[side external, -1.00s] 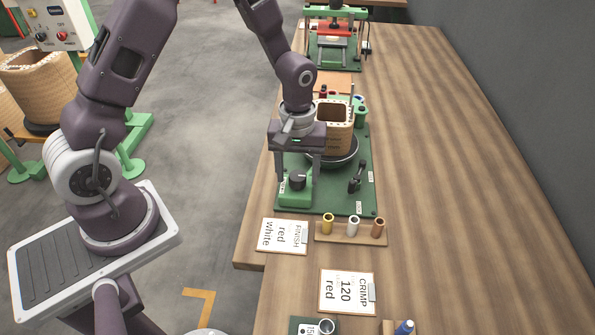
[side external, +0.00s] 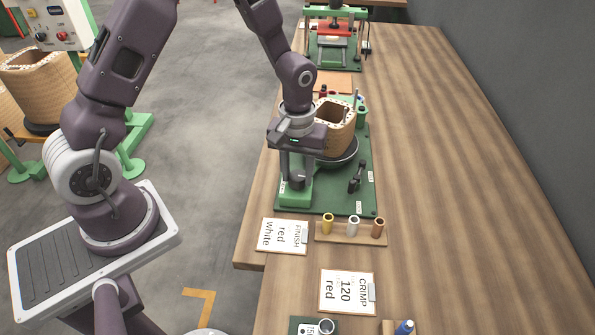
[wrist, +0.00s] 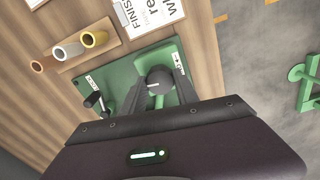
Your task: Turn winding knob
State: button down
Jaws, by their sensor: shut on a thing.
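The winding knob (wrist: 159,80) is a dark round knob with a white pointer line, on a green box (side external: 295,196) at the near left of a green base plate. My gripper (side external: 296,180) points down over the box and is shut on the knob; its fingers largely hide the knob in the side view. In the wrist view the knob's face shows between the fingers. The tan coil (side external: 338,122) with a pale, dotted rim stands on a dark round turntable (side external: 341,160) just behind my gripper.
A small black crank (side external: 356,178) stands right of the box on the base plate (side external: 330,203). In front are a rack (side external: 350,238) with yellow, white and copper tubes and a FINISH card (side external: 283,236). A press (side external: 335,40) stands at the back. The table's right side is clear.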

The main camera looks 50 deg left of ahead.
aim_at(297, 175)
jog(key=m, duration=0.5)
jog(key=shift+m, duration=2.5)
jog(key=c, duration=0.9)
grip_release()
notch_tip(297, 175, up, 7)
jog(key=shift+r, duration=0.1)
